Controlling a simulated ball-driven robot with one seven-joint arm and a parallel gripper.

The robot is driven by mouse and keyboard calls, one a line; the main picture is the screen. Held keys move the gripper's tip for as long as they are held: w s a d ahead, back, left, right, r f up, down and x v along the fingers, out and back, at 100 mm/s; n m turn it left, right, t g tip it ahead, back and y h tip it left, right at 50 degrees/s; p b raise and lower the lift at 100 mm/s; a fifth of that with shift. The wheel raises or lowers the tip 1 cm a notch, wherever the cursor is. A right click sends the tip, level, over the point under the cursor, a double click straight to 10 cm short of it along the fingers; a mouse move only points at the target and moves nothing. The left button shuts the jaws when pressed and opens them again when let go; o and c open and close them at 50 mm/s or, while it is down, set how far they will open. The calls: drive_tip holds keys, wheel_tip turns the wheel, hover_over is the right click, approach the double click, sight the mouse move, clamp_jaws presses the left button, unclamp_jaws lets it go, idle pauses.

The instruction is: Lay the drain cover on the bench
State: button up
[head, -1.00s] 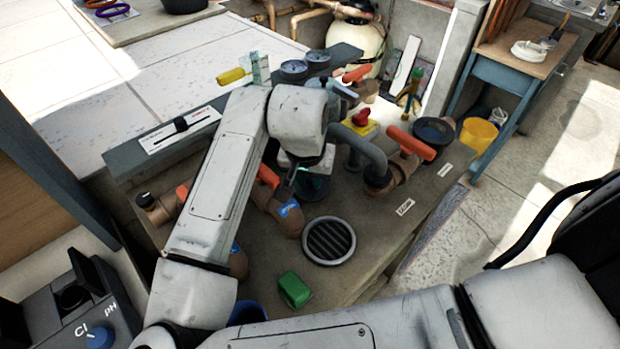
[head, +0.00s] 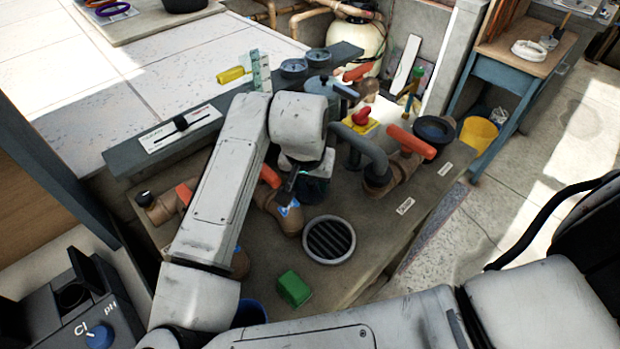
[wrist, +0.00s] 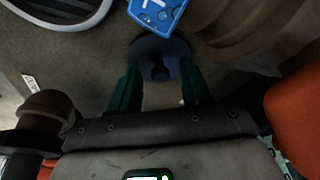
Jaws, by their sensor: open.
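A dark blue-grey round disc (wrist: 149,52) with a central knob lies on the grey-brown floor in the wrist view. It may be the drain cover, but I cannot be sure. My gripper (wrist: 160,88) is open, with its green fingers either side of the knob; contact cannot be told. In the head view my gripper (head: 290,190) hangs over the pit, and my wrist hides most of the disc. A round slatted grate with a pale rim (head: 329,240) lies close by. A blue-legged bench with a wooden top (head: 497,58) stands at the upper right.
Brown pipes with orange-handled valves (head: 405,150) crowd around. A blue tag (wrist: 158,12) is near the disc. A green block (head: 293,289) lies near the front. A white ring-shaped item (head: 529,50) sits on the bench; a yellow bucket (head: 478,136) stands below.

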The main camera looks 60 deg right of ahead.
drive_tip(key=v, duration=1.2)
drive_tip(key=shift+o, duration=0.4)
drive_tip(key=shift+s+r, duration=0.1)
drive_tip(key=shift+r, duration=0.05)
idle(0.5)
